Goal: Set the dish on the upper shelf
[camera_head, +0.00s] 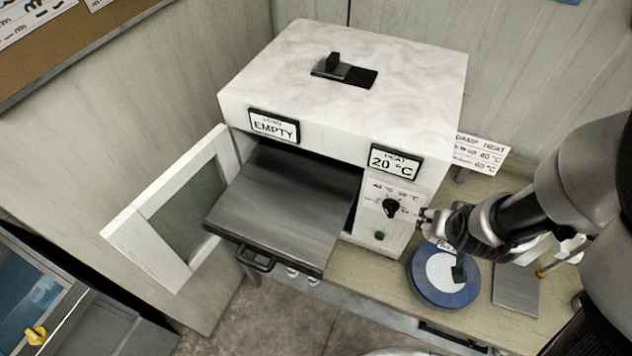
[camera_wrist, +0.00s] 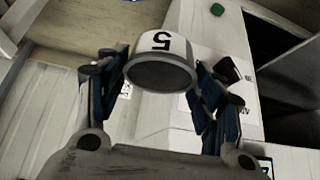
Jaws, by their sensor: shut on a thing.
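In the head view my gripper (camera_head: 432,220) is at the right of the oven front, by the dial, and I cannot make out the dish there. A flat dark metal shelf (camera_head: 285,205) with a front handle sticks out of the oven opening. Its visible top is bare. Any shelf below it is hidden.
The white oven (camera_head: 300,70) has its glazed door (camera_head: 165,215) swung open to the left. Its labels read "EMPTY" and "20 °C". On the bench (camera_head: 390,300), a blue round item (camera_head: 425,290) with a white centre and a grey plate (camera_head: 515,290) lie below my arm.

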